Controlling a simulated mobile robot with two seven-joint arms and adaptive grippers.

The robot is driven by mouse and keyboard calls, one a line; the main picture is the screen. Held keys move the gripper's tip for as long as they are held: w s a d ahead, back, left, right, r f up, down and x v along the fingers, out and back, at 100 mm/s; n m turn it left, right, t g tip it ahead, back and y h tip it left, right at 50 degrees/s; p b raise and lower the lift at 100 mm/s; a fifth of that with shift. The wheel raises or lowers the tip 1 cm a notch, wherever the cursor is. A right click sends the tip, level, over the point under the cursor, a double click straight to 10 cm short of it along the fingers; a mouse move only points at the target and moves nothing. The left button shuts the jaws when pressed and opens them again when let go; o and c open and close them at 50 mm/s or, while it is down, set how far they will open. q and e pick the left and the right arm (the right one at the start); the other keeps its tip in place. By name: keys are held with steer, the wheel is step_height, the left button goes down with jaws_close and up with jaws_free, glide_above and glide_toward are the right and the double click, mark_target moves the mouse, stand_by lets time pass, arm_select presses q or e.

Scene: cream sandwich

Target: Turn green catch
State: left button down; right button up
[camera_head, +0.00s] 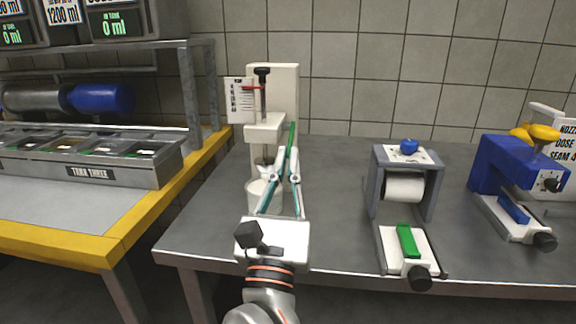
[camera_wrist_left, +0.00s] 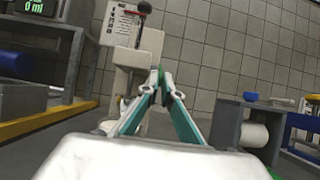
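The green catch (camera_head: 292,133) is a thin upright green piece at the right side of the white stand (camera_head: 286,88). My left gripper (camera_head: 290,153) reaches up to it, its two teal-and-white fingers converging at its lower end. In the left wrist view the green catch (camera_wrist_left: 161,75) shows between the close fingertips (camera_wrist_left: 162,88), which look shut on it. The fingertips hide part of the catch. A white cup (camera_head: 257,195) stands under the stand's head, partly behind my gripper. My right gripper is in neither view.
A grey frame with a white roll (camera_head: 404,188), a blue knob and a green block (camera_head: 407,240) stands to the right. A blue press (camera_head: 515,172) is at the far right. A yellow-edged bench (camera_head: 85,250) with a tray of bins is at the left.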

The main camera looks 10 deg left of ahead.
arm_select(q)
steer(key=c, duration=2.6)
jaws_free()
steer(key=shift+o, duration=0.3)
steer(key=v, duration=1.2)
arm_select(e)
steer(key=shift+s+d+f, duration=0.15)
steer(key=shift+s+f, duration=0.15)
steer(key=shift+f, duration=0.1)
arm_select(q)
steer(key=shift+o, duration=0.3)
